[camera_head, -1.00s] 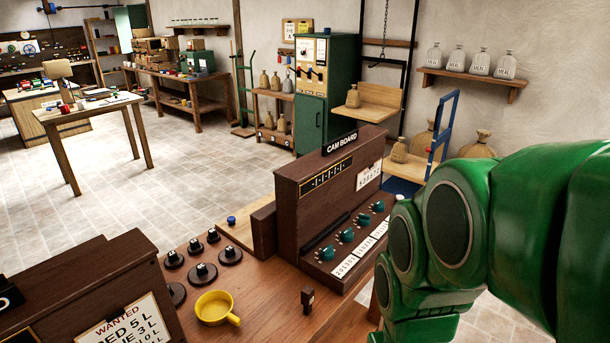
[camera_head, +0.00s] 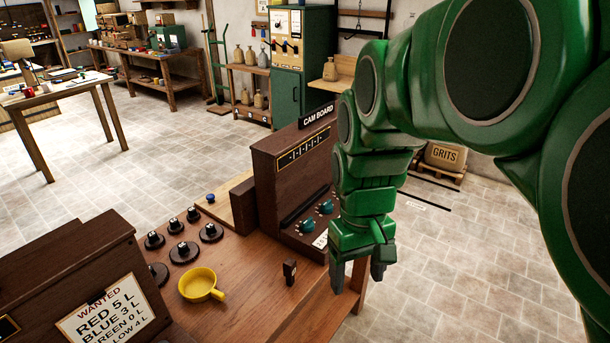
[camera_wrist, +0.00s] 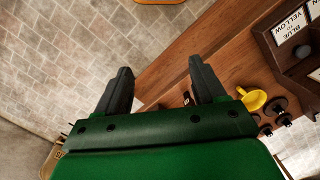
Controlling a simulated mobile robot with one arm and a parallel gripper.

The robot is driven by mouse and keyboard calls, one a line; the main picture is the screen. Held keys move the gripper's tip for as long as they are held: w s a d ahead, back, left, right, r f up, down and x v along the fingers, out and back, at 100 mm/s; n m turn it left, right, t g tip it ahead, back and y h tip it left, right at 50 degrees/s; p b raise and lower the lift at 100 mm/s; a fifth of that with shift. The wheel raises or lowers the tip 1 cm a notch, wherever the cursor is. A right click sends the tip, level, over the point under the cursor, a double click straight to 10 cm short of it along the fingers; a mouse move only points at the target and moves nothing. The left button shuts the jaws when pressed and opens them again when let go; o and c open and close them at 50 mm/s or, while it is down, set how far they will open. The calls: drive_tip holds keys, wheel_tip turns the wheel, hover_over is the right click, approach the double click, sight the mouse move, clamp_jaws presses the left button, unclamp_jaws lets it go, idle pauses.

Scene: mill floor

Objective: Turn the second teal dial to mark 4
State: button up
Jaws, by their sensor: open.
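The dark wooden cam board (camera_head: 275,170) stands on the bench, with a row of teal dials on its sloped front panel. The nearest teal dial (camera_head: 306,227) and the second one from the near end (camera_head: 326,207) show to the left of my arm. The rest of the row is hidden behind the arm. My gripper (camera_head: 357,279) points down with its fingers apart and empty, in front and to the right of the panel, touching no dial. In the wrist view the open fingers (camera_wrist: 160,70) reach over the floor and the bench edge; no teal dial shows there.
A yellow pan (camera_head: 200,283), several black knobs (camera_head: 185,251) and a small dark peg block (camera_head: 290,270) are on the bench to the left. The wanted board (camera_head: 90,270) stands at the near left. Open tiled floor lies to the right.

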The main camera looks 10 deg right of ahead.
drive_tip(key=w+n, duration=0.2)
drive_tip(key=w, duration=1.1)
drive_tip(key=n+t, duration=0.1)
drive_tip(key=n, duration=0.4)
hover_over(327, 202)
wheel_tip(327, 202, down, 10)
drive_tip(key=shift+f, duration=4.25)
drive_tip(key=c, duration=1.1)
